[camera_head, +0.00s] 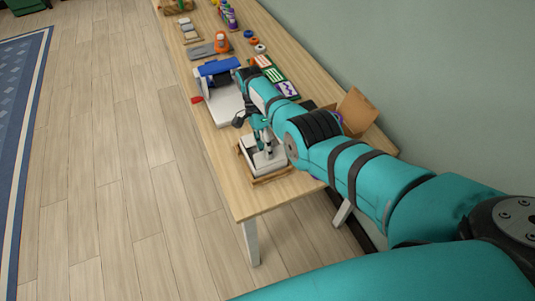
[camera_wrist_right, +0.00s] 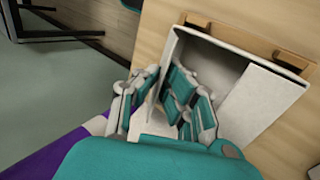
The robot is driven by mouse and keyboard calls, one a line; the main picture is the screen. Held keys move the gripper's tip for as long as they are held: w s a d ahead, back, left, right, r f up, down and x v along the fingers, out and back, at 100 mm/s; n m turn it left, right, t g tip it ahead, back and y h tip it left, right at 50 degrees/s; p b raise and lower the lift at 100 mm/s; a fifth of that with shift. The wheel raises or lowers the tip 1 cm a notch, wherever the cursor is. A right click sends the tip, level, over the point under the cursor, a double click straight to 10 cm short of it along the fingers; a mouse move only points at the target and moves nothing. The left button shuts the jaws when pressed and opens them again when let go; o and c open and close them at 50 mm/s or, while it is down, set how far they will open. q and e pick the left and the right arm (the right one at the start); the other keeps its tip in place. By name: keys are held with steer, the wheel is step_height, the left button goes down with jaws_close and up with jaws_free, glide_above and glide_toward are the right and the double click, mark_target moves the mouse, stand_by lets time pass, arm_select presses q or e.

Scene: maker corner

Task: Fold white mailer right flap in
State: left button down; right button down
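The white mailer (camera_head: 257,168) sits near the front end of the table, in a low wooden frame (camera_head: 272,179). In the right wrist view the mailer (camera_wrist_right: 222,62) is open at the top and its grey inside shows. A wide white flap (camera_wrist_right: 262,100) covers its right part in that view. My right gripper (camera_head: 263,140) points down at the mailer. In its wrist view the fingers (camera_wrist_right: 160,95) are apart, at the mailer's left side, with a white panel between them. I cannot tell if they touch it. My left gripper is out of view.
A white machine with a blue top (camera_head: 217,68) stands just beyond the mailer. An open cardboard box (camera_head: 357,108) is at the wall side. An orange cone (camera_head: 221,42) and small coloured items stand farther back. The table's front corner (camera_head: 250,205) is bare.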

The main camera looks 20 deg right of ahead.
stand_by(0.3)
steer(key=c, duration=1.5)
jaws_free()
steer(key=shift+c, duration=0.2)
